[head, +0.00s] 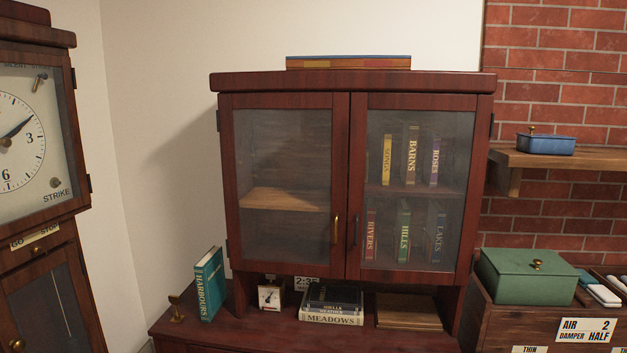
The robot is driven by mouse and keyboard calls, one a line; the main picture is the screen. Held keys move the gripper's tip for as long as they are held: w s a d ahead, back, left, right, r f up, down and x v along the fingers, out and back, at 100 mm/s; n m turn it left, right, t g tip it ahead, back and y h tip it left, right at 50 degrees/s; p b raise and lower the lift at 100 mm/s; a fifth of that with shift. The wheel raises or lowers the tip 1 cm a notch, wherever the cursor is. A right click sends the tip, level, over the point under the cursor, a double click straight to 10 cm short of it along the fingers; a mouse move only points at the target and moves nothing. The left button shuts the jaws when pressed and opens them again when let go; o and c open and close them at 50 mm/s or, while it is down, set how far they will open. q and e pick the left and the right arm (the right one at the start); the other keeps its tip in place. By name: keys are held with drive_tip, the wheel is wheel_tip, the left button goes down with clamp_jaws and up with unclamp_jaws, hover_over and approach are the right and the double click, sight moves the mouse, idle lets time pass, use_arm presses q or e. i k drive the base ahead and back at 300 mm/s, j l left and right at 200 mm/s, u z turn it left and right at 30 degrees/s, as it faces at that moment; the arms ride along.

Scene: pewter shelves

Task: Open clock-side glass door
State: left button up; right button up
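The dark red wooden cabinet (350,82) stands in the middle of the head view with two glass doors, both looking shut. The clock-side glass door (282,150) is the left one, nearer the tall clock (38,140). It has a small brass handle (335,228) low on its right edge and hinges on its left edge. Behind its glass is a pale wooden shelf. The right glass door (420,240) has a darker handle (355,232) on its left edge, and several upright books show behind it. Neither of my grippers is in view.
Below the doors, a teal HARBOURS book (209,285), a small clock (270,294) and stacked books (331,305) stand on the ledge. A flat box (348,62) lies on top of the cabinet. A green box (527,276) stands at right. The wall left of the cabinet is bare.

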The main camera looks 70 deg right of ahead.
sight(339, 102)
drive_tip(key=z, duration=2.1)
